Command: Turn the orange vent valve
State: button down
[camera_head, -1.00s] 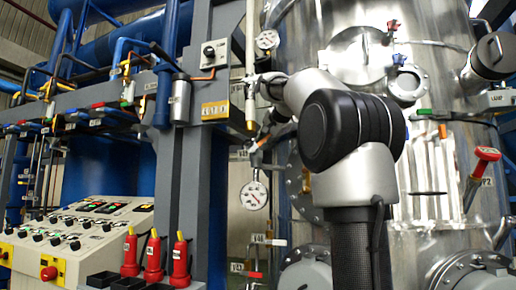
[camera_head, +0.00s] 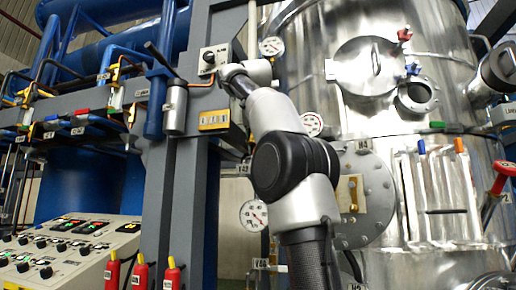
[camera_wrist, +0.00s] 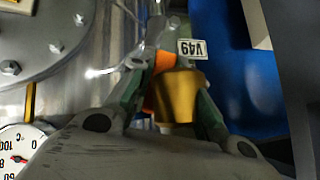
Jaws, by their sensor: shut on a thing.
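The orange vent valve (camera_wrist: 163,62) shows in the wrist view as an orange part behind a brass-coloured cylindrical body (camera_wrist: 178,95). A white tag reading V49 (camera_wrist: 192,47) hangs just beyond it. My gripper (camera_wrist: 172,85) is shut on the valve, with one green-padded finger on each side. In the head view my arm hides both the valve and my fingers; the V49 tag (camera_head: 243,168) shows just left of my arm.
A large steel vessel (camera_head: 455,100) with flanges stands close on the right. A grey post (camera_head: 185,215) and a control panel (camera_head: 70,245) are on the left. Pressure gauges (camera_head: 254,215) sit near my arm. Blue surfaces are behind the valve in the wrist view.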

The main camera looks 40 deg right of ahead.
jog(key=shift+w+a+f, duration=0.1)
jog(key=shift+w, duration=0.05)
dwell(0.4)
jog(key=c, duration=1.3)
grip_release()
jog(key=shift+r, duration=0.2)
jog(key=s+a, duration=0.3)
jog(key=s+a+r, duration=0.1)
jog(key=s+a, duration=0.2)
jog(key=s, duration=0.1)
jog(key=s+a, duration=0.3)
jog(key=s, duration=0.1)
jog(key=shift+r, duration=0.4)
jog(key=shift+d, duration=0.1)
